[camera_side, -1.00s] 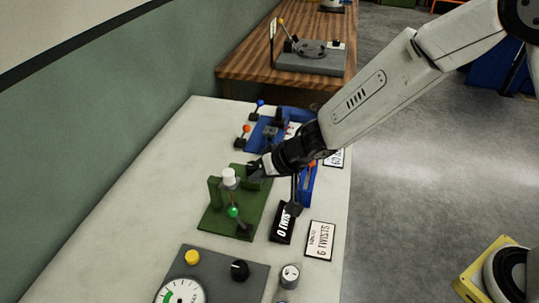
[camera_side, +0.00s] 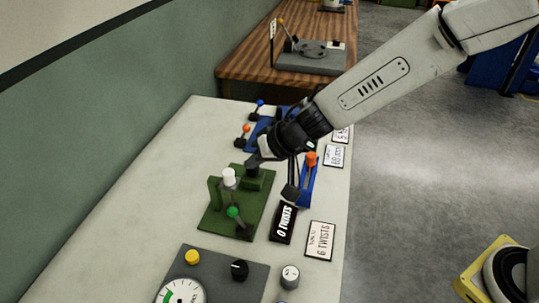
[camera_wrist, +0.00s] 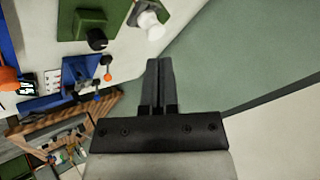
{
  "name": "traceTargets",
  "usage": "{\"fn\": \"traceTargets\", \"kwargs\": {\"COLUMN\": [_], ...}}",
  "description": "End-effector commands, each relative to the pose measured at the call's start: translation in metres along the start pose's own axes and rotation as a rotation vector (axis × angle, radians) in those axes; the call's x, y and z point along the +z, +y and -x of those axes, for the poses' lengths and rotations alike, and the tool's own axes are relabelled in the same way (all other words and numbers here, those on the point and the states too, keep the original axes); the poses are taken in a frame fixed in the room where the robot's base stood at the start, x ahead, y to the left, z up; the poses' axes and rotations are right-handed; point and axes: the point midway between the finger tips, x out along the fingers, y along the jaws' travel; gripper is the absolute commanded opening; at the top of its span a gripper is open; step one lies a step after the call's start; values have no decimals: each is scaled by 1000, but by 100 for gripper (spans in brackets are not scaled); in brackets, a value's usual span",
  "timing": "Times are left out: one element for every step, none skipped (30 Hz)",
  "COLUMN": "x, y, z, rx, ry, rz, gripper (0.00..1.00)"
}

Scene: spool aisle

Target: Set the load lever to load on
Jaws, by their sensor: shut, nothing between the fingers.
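Several small levers show, and I cannot tell from any label which is the load lever. An orange-knobbed lever (camera_side: 246,129) and a blue-knobbed lever (camera_side: 260,103) stand farther back by a blue device; the orange knob also shows in the wrist view (camera_wrist: 108,77).
An orange-topped blue slider unit (camera_side: 309,160) stands at the bench's right edge. A "0 TWISTS" display (camera_side: 284,222) and a "6 TWISTS" card (camera_side: 320,240) lie nearer. A grey panel (camera_side: 215,268) with knobs and a dial is in front. A green wall (camera_side: 90,150) borders the left.

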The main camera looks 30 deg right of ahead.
Motion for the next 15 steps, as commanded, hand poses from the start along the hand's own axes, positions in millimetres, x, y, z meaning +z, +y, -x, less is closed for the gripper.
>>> {"fn": "traceTargets", "kwargs": {"x": [-1, -2, -2, -3, -3, -4, -4, -5, -6, -6, -7, -7, -8, -8, -9], "y": [-2, -2, -3, -4, -4, -5, -6, -7, -8, -8, -9, -10, -10, -10, -11], "z": [1, 2, 3, 3, 4, 5, 6, 6, 7, 8, 9, 10, 10, 11, 11], "rx": [-2, -2, -3, -3, -3, -3, -3, -3, -3, -3, -3, -3, -3, -3, -2], "ry": [0, 0, 0, -1, -1, -1, -1, -1, -1, -1, -1, -1, 0, 0, 0], "rz": [1, 1, 2, 1, 2, 2, 1, 2, 2, 1, 2, 1, 1, 1, 1], "gripper": [0, 0, 0, 0, 0, 0, 0, 0, 0, 0, 0, 0, 0, 0, 0]}}
